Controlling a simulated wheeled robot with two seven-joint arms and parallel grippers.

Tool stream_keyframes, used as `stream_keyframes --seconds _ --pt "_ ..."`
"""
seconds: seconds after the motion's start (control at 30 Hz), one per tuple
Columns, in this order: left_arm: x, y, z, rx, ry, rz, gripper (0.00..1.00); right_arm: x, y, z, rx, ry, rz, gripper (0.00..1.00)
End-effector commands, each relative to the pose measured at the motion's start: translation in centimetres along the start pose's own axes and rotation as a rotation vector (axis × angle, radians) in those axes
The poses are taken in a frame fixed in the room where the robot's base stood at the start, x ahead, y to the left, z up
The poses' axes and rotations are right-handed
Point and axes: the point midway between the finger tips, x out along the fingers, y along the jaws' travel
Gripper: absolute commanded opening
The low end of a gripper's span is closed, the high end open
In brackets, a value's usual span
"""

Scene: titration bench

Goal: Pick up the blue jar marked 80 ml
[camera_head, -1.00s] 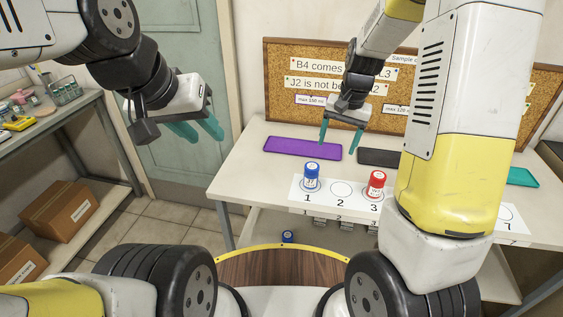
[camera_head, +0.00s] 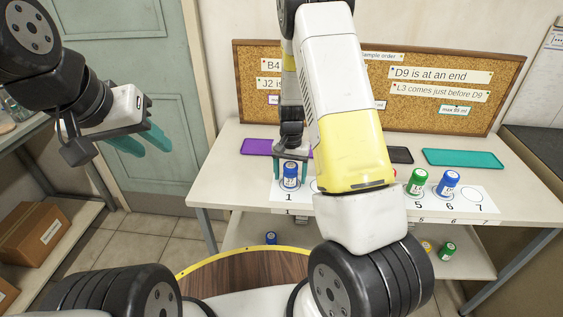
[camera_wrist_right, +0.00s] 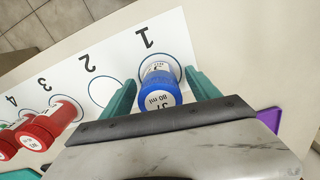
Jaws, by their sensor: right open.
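The blue jar marked 80 ml (camera_wrist_right: 159,88) stands upright on circle 1 of the white numbered strip. In the head view the same blue jar (camera_head: 290,175) is at the strip's left end. My right gripper (camera_head: 291,172) is over it from above. In the right wrist view the right gripper's (camera_wrist_right: 160,90) green fingers stand on either side of the jar, open, with small gaps. My left gripper (camera_head: 146,143) hangs in the air at the left, away from the table, its green fingers apart.
A green jar (camera_head: 416,181) and another blue jar (camera_head: 447,183) stand near 5 and 6. Red jars (camera_wrist_right: 45,125) stand beyond the empty circle 2. Purple (camera_head: 262,147) and teal (camera_head: 475,157) trays lie behind. Several jars are on the lower shelf.

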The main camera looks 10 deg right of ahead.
Motion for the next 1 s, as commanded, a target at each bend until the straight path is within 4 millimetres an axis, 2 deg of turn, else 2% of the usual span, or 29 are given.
stream_keyframes --seconds 0.27,0.6,0.63,1.0 --pt "0.00 0.00 0.00 0.000 0.000 0.000 0.36 0.38 -0.03 0.01 0.000 0.000 -0.001 0.70" --pt "0.00 0.00 0.00 0.000 0.000 0.000 0.36 0.36 -0.03 0.01 -0.001 0.000 -0.001 0.06" --pt "0.00 0.00 0.00 0.000 0.000 0.000 0.36 0.36 -0.04 0.01 -0.001 0.000 -0.001 0.01" --pt "0.00 0.00 0.00 0.000 0.000 0.000 0.36 -0.22 -0.07 -0.04 -0.001 0.002 -0.002 0.01"
